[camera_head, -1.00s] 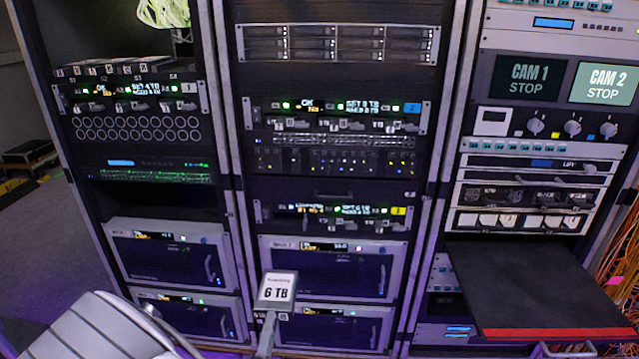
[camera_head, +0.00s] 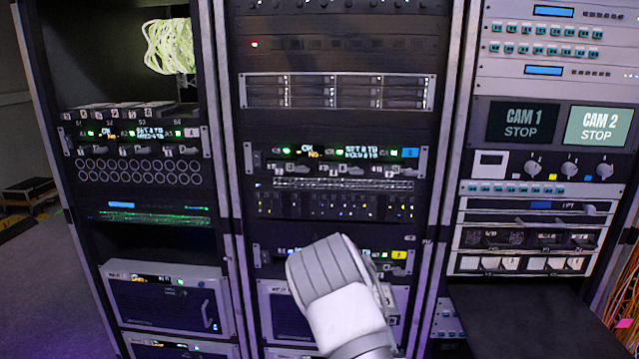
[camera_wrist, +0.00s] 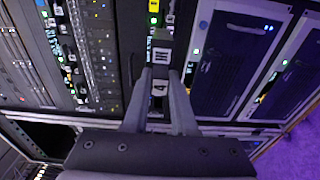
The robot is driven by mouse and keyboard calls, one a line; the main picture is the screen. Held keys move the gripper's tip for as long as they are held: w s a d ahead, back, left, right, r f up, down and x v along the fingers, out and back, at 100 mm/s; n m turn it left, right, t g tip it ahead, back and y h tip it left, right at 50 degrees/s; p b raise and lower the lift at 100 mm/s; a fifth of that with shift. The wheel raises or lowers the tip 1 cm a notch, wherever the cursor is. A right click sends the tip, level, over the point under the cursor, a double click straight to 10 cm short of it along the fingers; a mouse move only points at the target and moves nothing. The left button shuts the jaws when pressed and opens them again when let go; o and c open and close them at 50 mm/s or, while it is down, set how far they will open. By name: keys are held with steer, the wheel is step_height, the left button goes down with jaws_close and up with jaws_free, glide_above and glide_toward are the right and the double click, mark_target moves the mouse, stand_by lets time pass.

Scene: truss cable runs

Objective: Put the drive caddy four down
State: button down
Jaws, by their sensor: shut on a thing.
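The drive caddy (camera_wrist: 161,50), a dark block with white labels, one reading 4, is between the fingers of my gripper (camera_wrist: 160,76) in the wrist view. My gripper is shut on it. The caddy's far end is in front of or at the drive unit with the yellow tag (camera_wrist: 153,20); I cannot tell whether it is in a slot. In the head view my pale arm covers the gripper, the caddy and the middle of that yellow-tagged unit (camera_head: 399,254).
A similar unit with a blue tag (camera_head: 411,153) sits higher in the middle rack. Several caddies (camera_head: 115,112) lie on the left rack's unit. Grey-framed boxes (camera_head: 165,300) stand low on the left. A dark shelf (camera_head: 520,315) juts out at the lower right.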

step_height(320, 180, up, 13)
steer(key=p, duration=1.1)
steer(key=shift+a, duration=0.25)
steer(key=shift+d+f, duration=0.1)
